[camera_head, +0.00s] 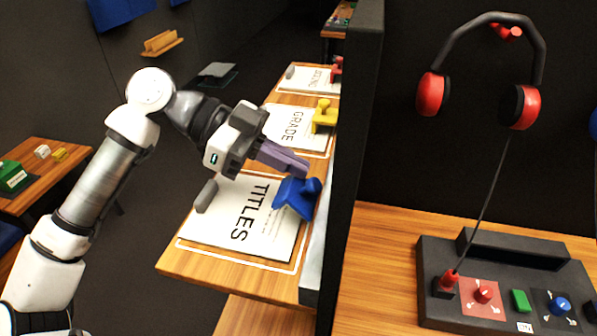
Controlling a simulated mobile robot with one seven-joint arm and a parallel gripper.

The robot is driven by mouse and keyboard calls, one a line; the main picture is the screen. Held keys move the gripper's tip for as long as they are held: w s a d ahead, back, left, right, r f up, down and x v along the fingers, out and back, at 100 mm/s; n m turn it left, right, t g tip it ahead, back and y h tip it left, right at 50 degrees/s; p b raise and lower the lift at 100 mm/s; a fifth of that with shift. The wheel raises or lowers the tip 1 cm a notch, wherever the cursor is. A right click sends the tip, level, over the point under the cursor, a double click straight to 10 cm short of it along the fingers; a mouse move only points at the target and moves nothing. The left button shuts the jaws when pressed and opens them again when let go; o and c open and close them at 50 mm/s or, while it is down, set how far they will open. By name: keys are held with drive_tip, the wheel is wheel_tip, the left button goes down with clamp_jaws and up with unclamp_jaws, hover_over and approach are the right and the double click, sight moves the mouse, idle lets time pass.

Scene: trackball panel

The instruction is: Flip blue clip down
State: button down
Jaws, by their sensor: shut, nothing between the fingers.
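The blue clip (296,197) stands at the right edge of the white "TITLES" sheet (228,222) on the wooden shelf. Its upper part sticks up from the sheet; its exact angle is hard to tell. My gripper (304,172) comes in from the upper left, with its purple-grey fingers shut and empty. The fingertips are right at the top of the blue clip in the picture. I cannot tell whether they touch it.
A yellow clip (324,115) is on the "GRADE" sheet (292,127) behind, and a red clip (336,70) is farther back. A tall black partition (352,150) stands close on the right. Beyond it are red headphones (520,105) and a black control panel (450,317).

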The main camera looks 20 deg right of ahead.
drive_tip(key=shift+w+a+f+g+h+b, duration=0.2)
drive_tip(key=shift+a+f+g+h+b, duration=0.1)
drive_tip(key=shift+f+g+h+b, duration=0.15)
drive_tip(key=shift+w+a+f+b, duration=0.1)
drive_tip(key=shift+b, duration=0.25)
drive_tip(key=shift+a, duration=0.1)
drive_tip(key=shift+w, duration=0.1)
